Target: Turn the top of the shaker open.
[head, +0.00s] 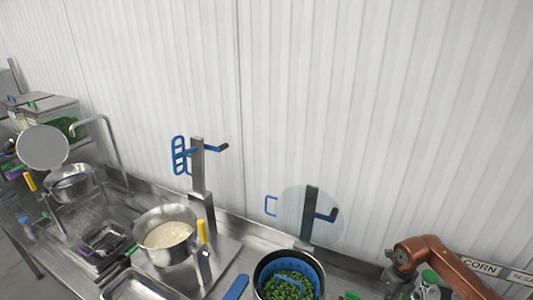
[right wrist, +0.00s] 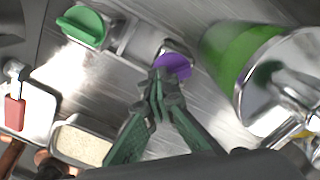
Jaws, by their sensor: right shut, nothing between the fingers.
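My right gripper (right wrist: 157,82) is shut and empty in the right wrist view. Its green fingertips are at the near edge of a round purple top (right wrist: 173,66) on a small metal container; I cannot tell if they touch it. A second metal container with a green top (right wrist: 83,27) lies to the upper left. Which of these is the shaker is not clear from the pictures. In the head view a green-topped container (head: 430,276) shows beside my copper right arm, at the lower right. My left gripper is not in view.
A metal tray of white grains (right wrist: 84,145) and a red-handled tool (right wrist: 15,112) are at the left in the wrist view. A large green-and-metal vessel (right wrist: 245,55) is close on the right. In the head view, pots of white food (head: 168,234) and peas (head: 288,287) stand left of my arm.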

